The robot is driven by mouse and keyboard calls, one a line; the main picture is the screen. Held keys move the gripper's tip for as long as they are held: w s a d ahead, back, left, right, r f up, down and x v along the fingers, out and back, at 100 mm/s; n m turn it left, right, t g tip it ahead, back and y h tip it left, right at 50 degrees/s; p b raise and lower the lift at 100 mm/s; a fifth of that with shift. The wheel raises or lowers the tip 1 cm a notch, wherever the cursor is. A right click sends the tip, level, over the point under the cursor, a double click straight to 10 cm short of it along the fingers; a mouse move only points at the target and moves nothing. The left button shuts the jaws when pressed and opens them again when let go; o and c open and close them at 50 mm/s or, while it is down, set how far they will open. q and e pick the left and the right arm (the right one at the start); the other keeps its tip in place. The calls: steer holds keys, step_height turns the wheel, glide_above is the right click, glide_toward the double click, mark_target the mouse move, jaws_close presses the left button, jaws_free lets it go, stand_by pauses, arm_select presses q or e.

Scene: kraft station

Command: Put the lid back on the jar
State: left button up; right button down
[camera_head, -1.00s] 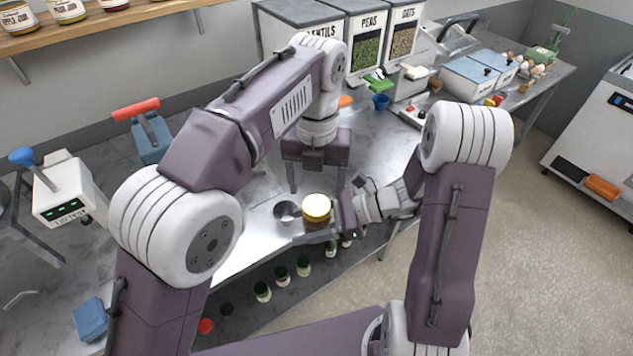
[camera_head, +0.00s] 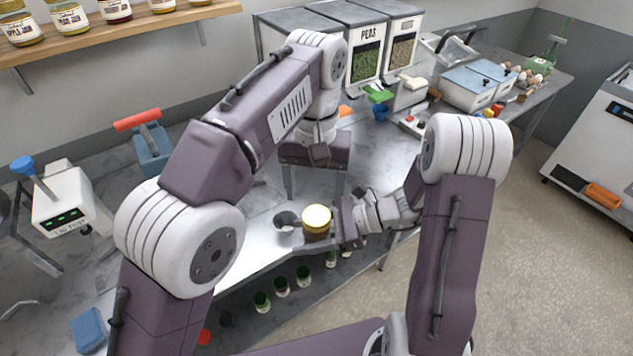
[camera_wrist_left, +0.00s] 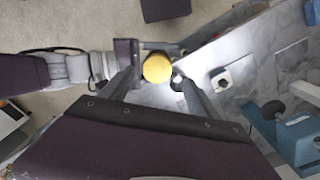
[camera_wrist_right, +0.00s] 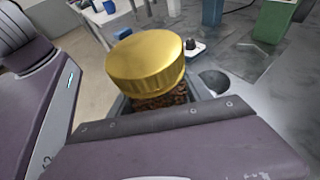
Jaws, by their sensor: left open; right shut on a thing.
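The glass jar (camera_head: 317,236) has brown contents and stands upright at the front of the metal worktop. Its round gold lid (camera_head: 317,216) rests on top of it; whether it is fully seated I cannot tell. The right wrist view shows the lid (camera_wrist_right: 146,60) close up, with brown contents (camera_wrist_right: 160,99) below it. My right gripper (camera_head: 334,228) comes in from the right and is shut on the jar; its fingers are mostly hidden. My left gripper (camera_head: 315,190) points down above the jar, open and empty. In the left wrist view the lid (camera_wrist_left: 157,68) shows between its fingers, apart from them.
A small grey cup-like thing (camera_head: 286,221) stands just left of the jar. Several green-lidded jars (camera_head: 282,287) stand below the worktop edge. Bins (camera_head: 368,50) and a blue cup (camera_head: 380,111) are at the back. A label machine (camera_head: 64,207) stands at left.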

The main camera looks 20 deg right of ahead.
mark_target(317, 215)
arm_select(q)
steer(key=n, duration=0.7)
steer(key=shift+r+n, duration=0.3)
steer(key=shift+r, duration=0.1)
steer(key=shift+w+d+r+n, duration=0.1)
steer(key=shift+n, duration=0.4)
steer(key=shift+w+d+r, duration=0.1)
step_height(317, 215, down, 8)
steer(key=shift+f, duration=0.1)
